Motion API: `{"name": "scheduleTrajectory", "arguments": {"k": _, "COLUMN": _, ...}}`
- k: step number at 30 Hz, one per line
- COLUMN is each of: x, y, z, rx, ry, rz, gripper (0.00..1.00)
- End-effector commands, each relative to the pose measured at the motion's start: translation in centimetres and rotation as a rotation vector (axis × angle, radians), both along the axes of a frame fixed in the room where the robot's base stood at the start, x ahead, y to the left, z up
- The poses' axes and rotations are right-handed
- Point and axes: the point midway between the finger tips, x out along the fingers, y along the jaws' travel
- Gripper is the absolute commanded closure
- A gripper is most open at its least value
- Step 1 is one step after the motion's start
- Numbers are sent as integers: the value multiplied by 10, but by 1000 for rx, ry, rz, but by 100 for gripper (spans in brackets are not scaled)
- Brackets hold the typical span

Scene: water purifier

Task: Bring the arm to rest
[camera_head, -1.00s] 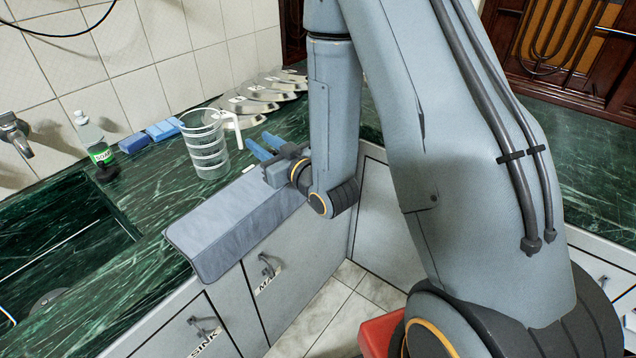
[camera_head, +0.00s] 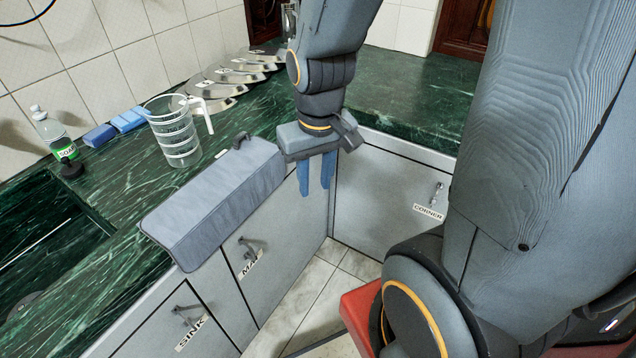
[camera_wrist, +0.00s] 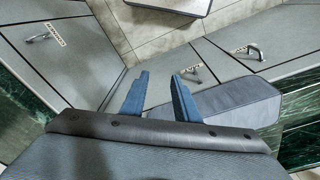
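My gripper (camera_head: 317,178) hangs from my arm with its blue fingers pointing down. It is over the floor in front of the corner of the counter, to the right of the grey cloth. In the wrist view my gripper (camera_wrist: 158,95) shows two blue fingers spread apart with nothing between them. The grey cloth (camera_head: 215,205) lies over the counter's front edge and hangs down a little; it also shows in the wrist view (camera_wrist: 235,103).
Several metal pieces (camera_head: 225,80) lie farther back. Handled cabinet doors labelled MAT (camera_head: 262,265) and CORNER (camera_head: 385,200) are below. The floor (camera_head: 300,300) is tiled.

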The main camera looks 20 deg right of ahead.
Motion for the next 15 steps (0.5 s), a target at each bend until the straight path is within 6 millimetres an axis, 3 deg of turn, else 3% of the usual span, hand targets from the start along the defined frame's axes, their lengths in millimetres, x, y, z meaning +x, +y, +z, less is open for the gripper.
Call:
{"name": "scheduleTrajectory", "arguments": {"k": 4, "x": -18, "y": 2, "z": 6, "rx": 6, "ry": 57, "rz": -14, "gripper": 72}}
{"name": "scheduleTrajectory", "arguments": {"k": 15, "x": -20, "y": 2, "z": 6, "rx": 6, "ry": 64, "rz": -15, "gripper": 72}}
